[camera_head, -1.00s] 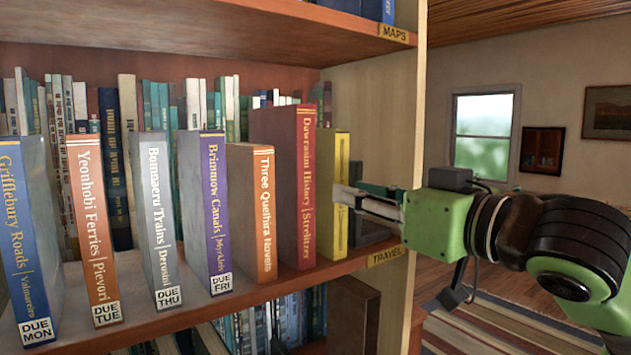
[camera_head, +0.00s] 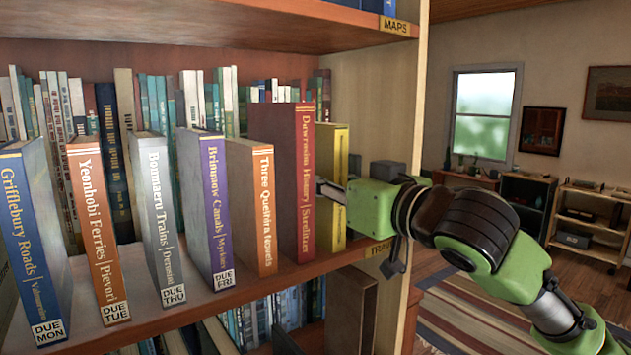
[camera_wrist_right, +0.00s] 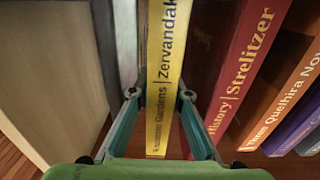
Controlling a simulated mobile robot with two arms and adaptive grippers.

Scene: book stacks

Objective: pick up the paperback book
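A thin yellow book (camera_head: 340,215) stands upright at the right end of the row on the shelf. In the right wrist view the yellow book (camera_wrist_right: 166,70) shows "Gardens | Zervandak" on its spine. My right gripper (camera_head: 328,192) is at its spine, partly hiding the lettering. In the wrist view its fingers (camera_wrist_right: 160,97) are apart, one on each side of the yellow spine; the right one is close to the red book's side. I cannot tell whether they touch the yellow book. No book is plainly marked as a paperback. My left gripper is out of view.
A taller red book (camera_head: 305,190) stands left of the yellow one, then an orange book (camera_head: 264,210) and several more. A shelf side panel (camera_head: 385,110) rises on the right. The shelf above (camera_head: 240,25) limits height. Open room lies to the right.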

